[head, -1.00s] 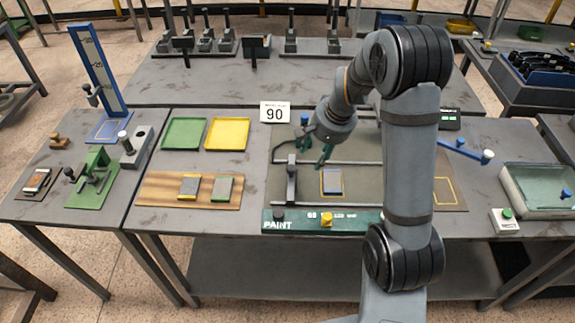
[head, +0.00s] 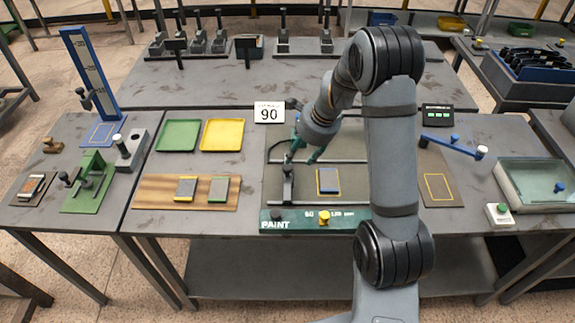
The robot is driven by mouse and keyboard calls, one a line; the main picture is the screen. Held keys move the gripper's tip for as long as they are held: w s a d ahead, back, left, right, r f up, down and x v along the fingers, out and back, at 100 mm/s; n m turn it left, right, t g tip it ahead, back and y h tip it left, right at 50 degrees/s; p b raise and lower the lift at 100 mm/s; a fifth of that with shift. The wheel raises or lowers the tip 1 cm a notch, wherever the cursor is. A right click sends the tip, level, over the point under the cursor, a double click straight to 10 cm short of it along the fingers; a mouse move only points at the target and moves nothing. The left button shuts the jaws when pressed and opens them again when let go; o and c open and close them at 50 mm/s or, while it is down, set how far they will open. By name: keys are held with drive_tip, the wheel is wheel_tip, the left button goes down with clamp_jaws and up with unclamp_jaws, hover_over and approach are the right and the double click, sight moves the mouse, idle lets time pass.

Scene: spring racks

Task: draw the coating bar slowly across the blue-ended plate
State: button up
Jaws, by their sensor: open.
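The blue-ended plate (head: 328,188) is grey with a blue edge and lies flat on the paint station's bed (head: 350,202). The dark coating bar (head: 288,190) stands to the left of the plate, apart from it, with an upright handle. My gripper (head: 303,153) has green fingers, is open and empty, and points down and left. In the picture its fingers are just above and right of the bar's handle top; I cannot tell whether they touch it. My arm hides part of the station's right side.
A yellow-ended plate (head: 186,188) and a green-ended plate (head: 218,189) lie on a wooden board (head: 150,190) at the left. A blue-handled lever (head: 453,146) is at the right.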

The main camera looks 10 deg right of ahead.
sight(287, 166)
drive_tip(key=m, duration=1)
drive_tip(key=shift+w+a+r, duration=0.15)
drive_tip(key=shift+w, duration=0.25)
drive_tip(key=shift+b+x, duration=0.45)
drive_tip(key=shift+x, duration=4.7)
drive_tip(key=shift+w+a, duration=0.1)
drive_tip(key=shift+r, duration=0.1)
drive_tip(key=c, duration=1.1)
drive_tip(key=shift+w, duration=0.15)
clamp_jaws()
